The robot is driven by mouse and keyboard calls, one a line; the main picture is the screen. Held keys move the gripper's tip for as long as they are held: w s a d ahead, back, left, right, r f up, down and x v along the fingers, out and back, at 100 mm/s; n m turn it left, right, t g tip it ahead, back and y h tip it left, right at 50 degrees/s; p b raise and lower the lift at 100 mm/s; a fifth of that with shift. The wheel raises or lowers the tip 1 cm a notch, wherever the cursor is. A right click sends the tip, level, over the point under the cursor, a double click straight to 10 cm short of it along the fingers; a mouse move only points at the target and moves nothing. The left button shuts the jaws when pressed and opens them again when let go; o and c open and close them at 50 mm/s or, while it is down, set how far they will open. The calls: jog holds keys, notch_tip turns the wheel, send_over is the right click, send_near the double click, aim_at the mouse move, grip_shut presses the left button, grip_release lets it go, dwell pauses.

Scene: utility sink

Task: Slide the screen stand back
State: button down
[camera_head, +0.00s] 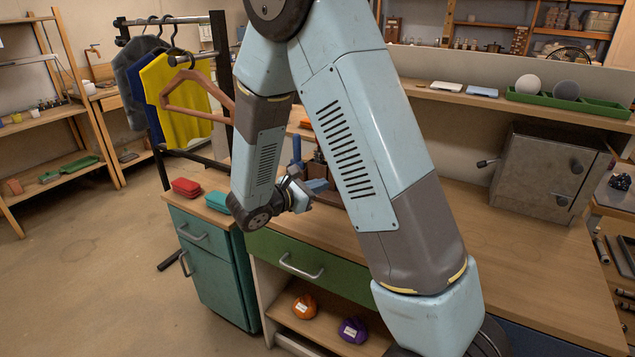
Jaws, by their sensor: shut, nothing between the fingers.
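I cannot make out a screen stand for certain; my arm covers much of the bench's middle. My gripper (304,189) is small in view, low over the left part of the wooden bench top (490,235), above the green drawer. It is shut and empty. A dark brown upright object (326,172) with blue parts beside it stands just behind my gripper, partly hidden by my arm. I cannot tell whether my gripper touches it.
A grey metal box (541,172) stands at the bench's right. A shelf behind holds a green tray (590,106) with two balls. Red (186,187) and teal (217,201) cases lie on the left cabinet. A clothes rack (165,100) stands behind. Floor at left is clear.

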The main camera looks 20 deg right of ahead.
aim_at(318, 177)
jog(key=w+a+f+n+t, duration=0.1)
jog(key=a+f+n+t, duration=0.1)
jog(key=w+a+f+n+t+y, duration=0.1)
jog(key=a+f+n, duration=0.1)
jog(key=a, duration=0.1)
jog(key=w+a+f+n+t+y, duration=0.1)
jog(key=w+a+f+n+t, duration=0.1)
jog(key=f, duration=0.1)
jog(key=shift+a+t, duration=0.25)
jog(key=shift+t, duration=0.05)
jog(key=shift+w, duration=0.2)
jog(key=x, duration=1.3)
jog(key=shift+w+d+f, duration=0.1)
jog(key=shift+w+d, duration=0.1)
jog(key=shift+d, duration=0.05)
